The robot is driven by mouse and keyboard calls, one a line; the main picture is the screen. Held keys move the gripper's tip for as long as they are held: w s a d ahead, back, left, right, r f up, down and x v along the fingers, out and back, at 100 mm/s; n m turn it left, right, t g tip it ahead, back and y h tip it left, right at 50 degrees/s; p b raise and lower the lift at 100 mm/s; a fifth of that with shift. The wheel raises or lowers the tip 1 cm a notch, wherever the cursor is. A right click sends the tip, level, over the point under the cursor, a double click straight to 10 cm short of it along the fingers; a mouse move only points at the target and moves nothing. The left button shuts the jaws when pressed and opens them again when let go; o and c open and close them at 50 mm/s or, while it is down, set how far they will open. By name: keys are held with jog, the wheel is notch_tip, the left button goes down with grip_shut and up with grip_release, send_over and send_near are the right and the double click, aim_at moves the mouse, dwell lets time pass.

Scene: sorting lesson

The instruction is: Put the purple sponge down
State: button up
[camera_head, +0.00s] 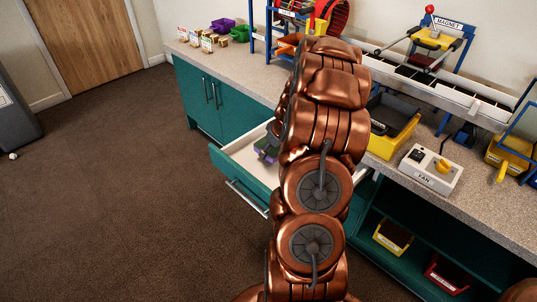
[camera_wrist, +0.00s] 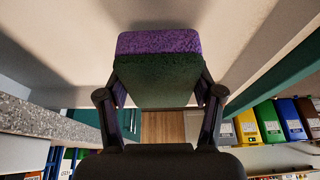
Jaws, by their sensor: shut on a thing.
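The purple sponge (camera_wrist: 158,42) has a purple layer and a dark green layer. In the wrist view it sits between the two fingers of my gripper (camera_wrist: 160,88), which is shut on it. In the head view the sponge (camera_head: 264,154) shows as a small purple and green patch within the open drawer's outline, beside my copper arm. My arm hides most of the gripper there. The open drawer (camera_head: 238,152) has a pale inside and a teal front with a metal handle. I cannot tell whether the sponge touches the drawer floor.
The counter (camera_head: 255,83) above holds a yellow tray (camera_head: 397,138), a fan control box (camera_head: 430,168), and purple and green bins. Labelled bins stand on the open shelf below right. Several coloured labelled bins also show in the wrist view.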

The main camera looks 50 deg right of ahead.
jog(key=shift+w, duration=0.4)
jog(key=shift+w+f, duration=0.3)
jog(key=shift+s+f, duration=0.1)
jog(key=shift+f, duration=1.4)
jog(key=shift+f, duration=0.15)
jog(key=o, duration=1.1)
